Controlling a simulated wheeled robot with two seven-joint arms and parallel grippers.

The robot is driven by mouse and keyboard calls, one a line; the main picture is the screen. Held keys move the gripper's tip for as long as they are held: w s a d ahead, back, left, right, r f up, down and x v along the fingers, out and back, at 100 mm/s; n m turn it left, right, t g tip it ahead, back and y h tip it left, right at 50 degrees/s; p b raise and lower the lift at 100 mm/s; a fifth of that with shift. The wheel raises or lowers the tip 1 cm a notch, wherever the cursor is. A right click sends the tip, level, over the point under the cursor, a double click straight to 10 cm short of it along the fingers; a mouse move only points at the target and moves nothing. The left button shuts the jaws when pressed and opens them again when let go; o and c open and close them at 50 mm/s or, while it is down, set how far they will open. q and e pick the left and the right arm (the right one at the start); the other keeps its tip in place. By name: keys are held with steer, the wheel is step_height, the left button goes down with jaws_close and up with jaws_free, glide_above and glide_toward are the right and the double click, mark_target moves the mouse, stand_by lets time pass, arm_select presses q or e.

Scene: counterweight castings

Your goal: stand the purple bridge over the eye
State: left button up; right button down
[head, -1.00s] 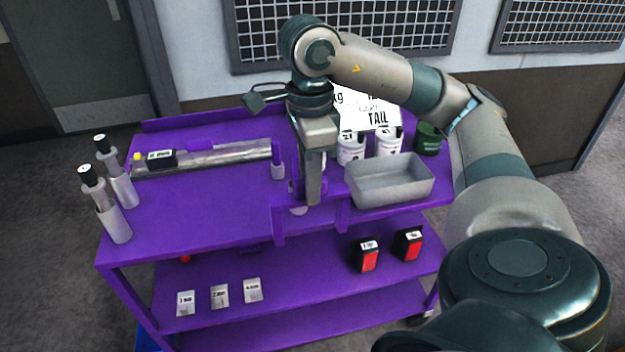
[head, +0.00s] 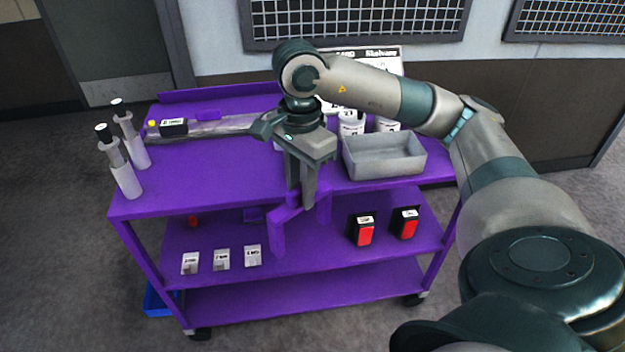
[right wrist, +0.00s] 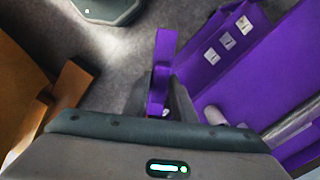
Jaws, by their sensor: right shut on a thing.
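The purple bridge (head: 277,236) has two legs and a crossbar. My right gripper (head: 300,201) is shut on its crossbar and holds it at the cart's front edge, with the legs pointing down in front of the lower shelf. It looks turned at an angle to that edge. In the right wrist view the bridge (right wrist: 162,72) shows as a purple piece beyond the fingers, over the grey floor beside the cart. I cannot make out the eye; the arm and gripper cover part of the top shelf. My left gripper is not in view.
On the purple cart (head: 225,185) stand a grey tray (head: 385,157), white tubs (head: 351,123), a long metal bar (head: 225,127) and two pipette-like bottles (head: 127,180). Below are red-black blocks (head: 364,230) and small labelled blocks (head: 221,260). The top's left middle is clear.

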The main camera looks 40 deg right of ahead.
steer(key=w+a+f+n, duration=0.2)
steer(key=a+f+n, duration=0.4)
steer(key=f+n, duration=0.3)
steer(key=w+a+f+n, duration=0.3)
steer(key=a+f+n, duration=0.3)
steer(key=f+n, duration=0.2)
steer(key=shift+w+f+n, duration=0.25)
steer(key=shift+f+n, duration=0.15)
steer(key=shift+f, duration=0.5)
steer(key=shift+s, duration=0.1)
